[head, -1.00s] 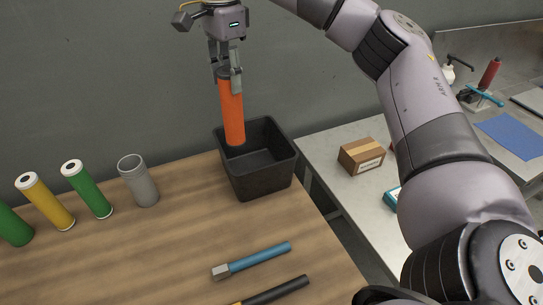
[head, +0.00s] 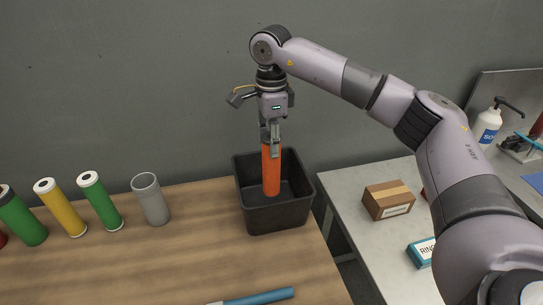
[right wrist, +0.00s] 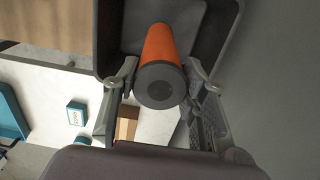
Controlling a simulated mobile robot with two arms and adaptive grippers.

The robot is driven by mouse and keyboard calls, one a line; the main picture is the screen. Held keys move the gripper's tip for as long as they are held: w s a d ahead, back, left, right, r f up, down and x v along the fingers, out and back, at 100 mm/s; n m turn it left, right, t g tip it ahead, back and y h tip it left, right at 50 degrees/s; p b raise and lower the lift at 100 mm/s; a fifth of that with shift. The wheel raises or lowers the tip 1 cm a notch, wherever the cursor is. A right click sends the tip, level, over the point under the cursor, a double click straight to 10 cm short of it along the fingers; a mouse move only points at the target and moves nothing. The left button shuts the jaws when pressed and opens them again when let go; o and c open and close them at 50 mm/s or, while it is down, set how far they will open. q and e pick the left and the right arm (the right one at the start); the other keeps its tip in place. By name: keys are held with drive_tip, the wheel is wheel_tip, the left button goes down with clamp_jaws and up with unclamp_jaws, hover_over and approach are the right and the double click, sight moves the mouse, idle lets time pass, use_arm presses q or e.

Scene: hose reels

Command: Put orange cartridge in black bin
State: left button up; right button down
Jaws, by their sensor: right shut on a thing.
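The orange cartridge (head: 271,170) is upright, with its lower part inside the black bin (head: 277,218) at the right end of the wooden table. My right gripper (head: 271,142) is above the bin and shut on the cartridge's top end. In the right wrist view the cartridge (right wrist: 160,60) shows its dark end cap between the two fingers, with the bin (right wrist: 108,45) around its far end. Whether the cartridge touches the bin floor I cannot tell. My left gripper is not in view.
A grey empty-looking tube (head: 151,200), green cartridges (head: 100,202) and a yellow one (head: 61,208) stand left of the bin. A blue-handled tool (head: 258,297) lies in front. A side table holds a cardboard box (head: 388,200). A grey wall is behind.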

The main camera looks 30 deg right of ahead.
sight(271, 167)
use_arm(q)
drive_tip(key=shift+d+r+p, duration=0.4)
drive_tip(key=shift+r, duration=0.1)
use_arm(e)
wheel_tip(271, 167, down, 5)
drive_tip(key=shift+f, duration=0.15)
drive_tip(key=shift+a, duration=0.1)
drive_tip(key=shift+f, duration=0.2)
drive_tip(key=c, duration=1)
unclamp_jaws()
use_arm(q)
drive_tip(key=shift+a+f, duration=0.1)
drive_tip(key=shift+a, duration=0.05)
use_arm(e)
drive_tip(key=shift+r, duration=0.1)
